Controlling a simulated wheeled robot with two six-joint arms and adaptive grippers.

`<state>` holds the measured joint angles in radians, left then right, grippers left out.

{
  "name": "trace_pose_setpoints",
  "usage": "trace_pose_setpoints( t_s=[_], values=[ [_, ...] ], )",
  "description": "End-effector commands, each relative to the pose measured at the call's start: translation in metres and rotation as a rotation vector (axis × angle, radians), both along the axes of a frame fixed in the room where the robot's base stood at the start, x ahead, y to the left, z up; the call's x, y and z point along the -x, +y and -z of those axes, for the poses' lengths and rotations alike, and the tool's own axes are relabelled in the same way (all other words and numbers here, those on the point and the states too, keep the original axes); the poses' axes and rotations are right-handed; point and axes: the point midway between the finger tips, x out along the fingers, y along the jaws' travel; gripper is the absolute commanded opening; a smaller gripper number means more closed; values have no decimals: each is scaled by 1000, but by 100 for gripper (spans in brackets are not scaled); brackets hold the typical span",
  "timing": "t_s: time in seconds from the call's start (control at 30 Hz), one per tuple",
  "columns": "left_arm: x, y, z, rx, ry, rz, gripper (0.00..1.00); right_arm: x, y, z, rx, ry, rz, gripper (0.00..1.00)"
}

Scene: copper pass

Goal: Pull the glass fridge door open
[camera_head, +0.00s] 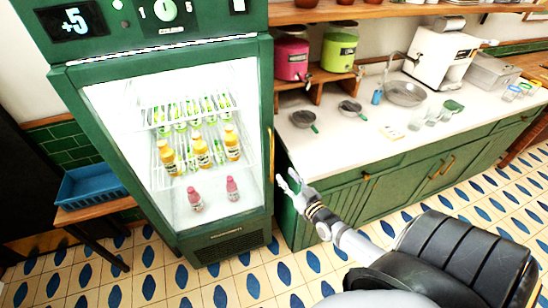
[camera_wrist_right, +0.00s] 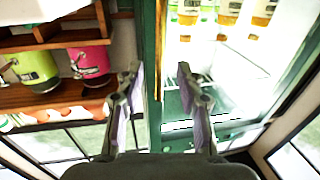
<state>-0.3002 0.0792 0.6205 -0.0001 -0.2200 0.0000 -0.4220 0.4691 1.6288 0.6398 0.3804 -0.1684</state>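The green fridge (camera_head: 260,75) stands at the left of the head view, its glass door (camera_head: 115,120) looking shut over lit shelves of bottles. A slim brass handle (camera_head: 270,155) runs upright on the door's right edge. My right gripper (camera_head: 287,177) is just right of and a little below the handle, with its fingers spread. In the right wrist view, the handle (camera_wrist_right: 160,45) lies between the lines of the open fingers (camera_wrist_right: 160,73), seemingly beyond their tips; I cannot tell if they touch it. My left gripper is not in view.
A white counter (camera_head: 345,135) with green cabinets runs right of the fridge, carrying pink (camera_head: 292,58) and green (camera_head: 339,48) dispensers on a wooden stand. A blue crate (camera_head: 90,186) sits on a low table at the left. Tiled floor (camera_head: 240,285) in front is clear.

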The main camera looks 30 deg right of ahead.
Motion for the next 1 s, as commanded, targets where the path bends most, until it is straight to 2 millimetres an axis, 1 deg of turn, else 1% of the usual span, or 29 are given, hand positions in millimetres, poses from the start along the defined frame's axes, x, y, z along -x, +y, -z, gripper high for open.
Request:
trace_pose_setpoints(
  t_s=[0.07, 0.17, 0.4, 0.5, 0.6, 0.73, 0.97, 1.0],
  values=[
    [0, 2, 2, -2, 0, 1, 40, -4, 0, 1, 0, 0, 0, 37],
    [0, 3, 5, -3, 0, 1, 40, -18, -1, 2, -1, -2, 2, 37],
    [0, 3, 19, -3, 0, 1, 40, -70, -3, 4, -1, -1, 2, 37],
    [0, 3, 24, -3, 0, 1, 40, -87, -4, 4, 1, 1, 1, 37],
    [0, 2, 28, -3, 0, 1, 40, -98, -4, 4, 1, 2, 1, 37],
    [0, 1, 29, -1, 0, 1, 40, -104, -4, 3, 1, 4, 1, 37],
    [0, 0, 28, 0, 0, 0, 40, -105, -4, 2, 1, 5, 0, 37],
    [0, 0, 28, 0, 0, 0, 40, -105, -4, 2, 1, 5, 0, 32]
  ],
)
